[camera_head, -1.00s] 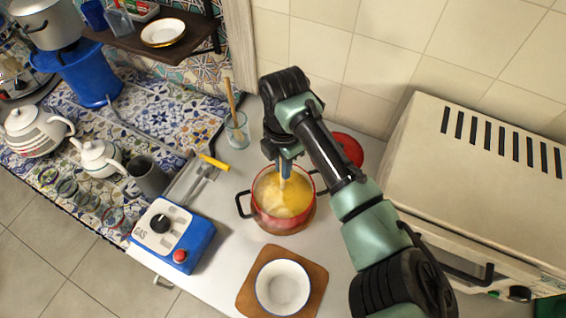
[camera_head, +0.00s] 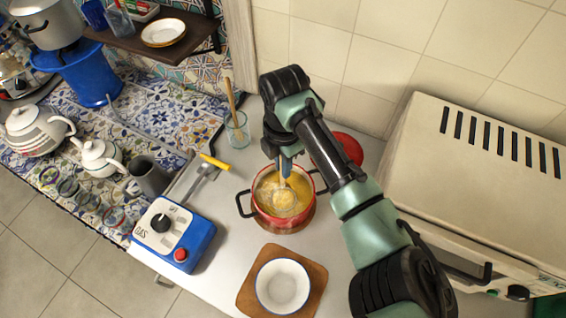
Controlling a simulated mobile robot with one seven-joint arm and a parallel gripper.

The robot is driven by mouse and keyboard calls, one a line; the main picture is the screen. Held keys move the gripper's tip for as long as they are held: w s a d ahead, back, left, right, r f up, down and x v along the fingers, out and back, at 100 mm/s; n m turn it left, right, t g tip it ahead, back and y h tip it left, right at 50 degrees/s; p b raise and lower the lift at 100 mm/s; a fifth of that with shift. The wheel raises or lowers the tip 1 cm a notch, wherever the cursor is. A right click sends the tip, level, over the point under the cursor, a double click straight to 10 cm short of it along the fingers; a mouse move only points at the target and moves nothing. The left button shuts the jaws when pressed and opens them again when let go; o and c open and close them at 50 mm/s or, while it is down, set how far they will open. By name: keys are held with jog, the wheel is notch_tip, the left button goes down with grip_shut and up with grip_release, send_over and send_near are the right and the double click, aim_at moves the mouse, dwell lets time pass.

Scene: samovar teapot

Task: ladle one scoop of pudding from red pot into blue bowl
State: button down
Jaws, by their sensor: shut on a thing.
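The red pot (camera_head: 262,216) stands on the counter, with yellow pudding (camera_head: 268,183) in it and black handles at its sides. My gripper (camera_head: 285,171) is above the pot, shut on the ladle (camera_head: 284,200). The ladle's round head shows inside the pot at the level of the pudding, and pale yellow pudding appears to be in it. The arm partly hides the gripper's fingers and the ladle's handle. The bowl (camera_head: 283,287), white with a blue rim, sits in front of the pot on a wooden board (camera_head: 248,291). It looks empty.
A red lid (camera_head: 348,148) lies behind the arm. A glass with a wooden utensil (camera_head: 236,131) stands behind left. A yellow-handled utensil (camera_head: 212,162) and a blue gas burner (camera_head: 190,246) are to the left. A large beige oven (camera_head: 480,175) fills the right.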

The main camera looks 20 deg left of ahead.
jog(key=shift+r+p, duration=4.2)
jog(key=shift+r, duration=1.15)
